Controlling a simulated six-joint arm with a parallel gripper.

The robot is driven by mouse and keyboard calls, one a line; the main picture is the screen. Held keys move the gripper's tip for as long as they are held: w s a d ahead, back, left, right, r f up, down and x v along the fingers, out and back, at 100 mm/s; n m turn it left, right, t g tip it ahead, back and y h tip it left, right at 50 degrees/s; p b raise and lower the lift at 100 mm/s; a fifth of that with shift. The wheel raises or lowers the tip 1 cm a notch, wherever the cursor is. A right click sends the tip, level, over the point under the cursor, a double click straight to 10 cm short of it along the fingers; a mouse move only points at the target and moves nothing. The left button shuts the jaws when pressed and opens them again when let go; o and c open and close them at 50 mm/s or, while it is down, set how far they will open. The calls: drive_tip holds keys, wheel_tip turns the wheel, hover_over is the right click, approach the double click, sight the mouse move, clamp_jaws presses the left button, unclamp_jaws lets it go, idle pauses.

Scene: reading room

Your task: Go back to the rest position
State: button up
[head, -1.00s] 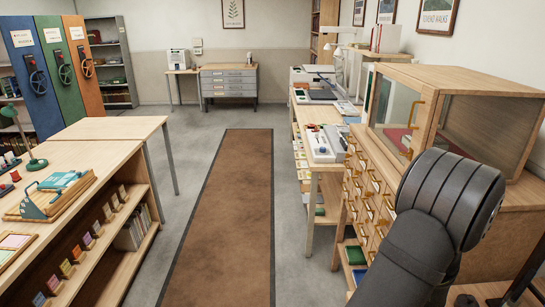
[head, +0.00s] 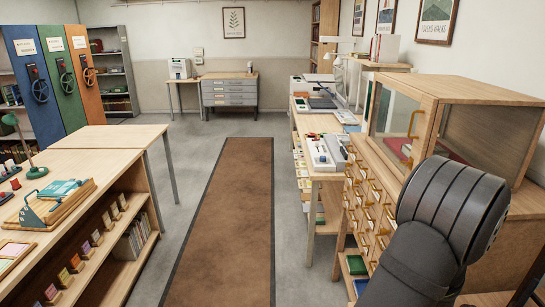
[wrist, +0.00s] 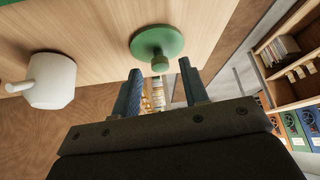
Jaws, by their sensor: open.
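My gripper (wrist: 160,92) shows in the wrist view with its two blue fingers apart and nothing between them. A round green object with a small knob (wrist: 157,42) is on the pale wooden surface just beyond the fingertips, apart from them as far as I can see. A white mug-like object (wrist: 45,80) is on the same surface to the left. In the head view only my dark arm link shows at the lower right; my gripper is out of that view.
A wooden cabinet with glass doors (head: 480,133) stands close beside my arm at the right, on a bank of small drawers (head: 368,205). A long desk with a tray (head: 325,152) runs behind it. A shelf table (head: 80,164) stands left. The brown carpet runner (head: 222,215) is clear.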

drive_tip(key=a+v, duration=0.1)
drive_tip(key=v, duration=1)
drive_tip(key=x, duration=1.2)
drive_tip(key=shift+w+d+f, duration=0.1)
drive_tip(key=shift+d+f, duration=0.25)
drive_tip(key=shift+f, duration=0.05)
wheel_tip(320, 180, up, 5)
drive_tip(key=shift+d+f, duration=0.1)
drive_tip(key=shift+f, duration=0.1)
drive_tip(key=s+d+r, duration=0.4)
drive_tip(key=s+r, duration=0.3)
drive_tip(key=s, duration=0.4)
drive_tip(key=s+d+r+m+g+h, duration=0.2)
drive_tip(key=s+d+m+g+h, duration=0.2)
drive_tip(key=s+d+m, duration=1.3)
drive_tip(key=shift+s+d+m+g+h, duration=0.35)
drive_tip(key=shift+s+d+h, duration=1)
drive_tip(key=shift+s, duration=0.85)
drive_tip(key=shift+a, duration=0.2)
drive_tip(key=shift+o, duration=0.5)
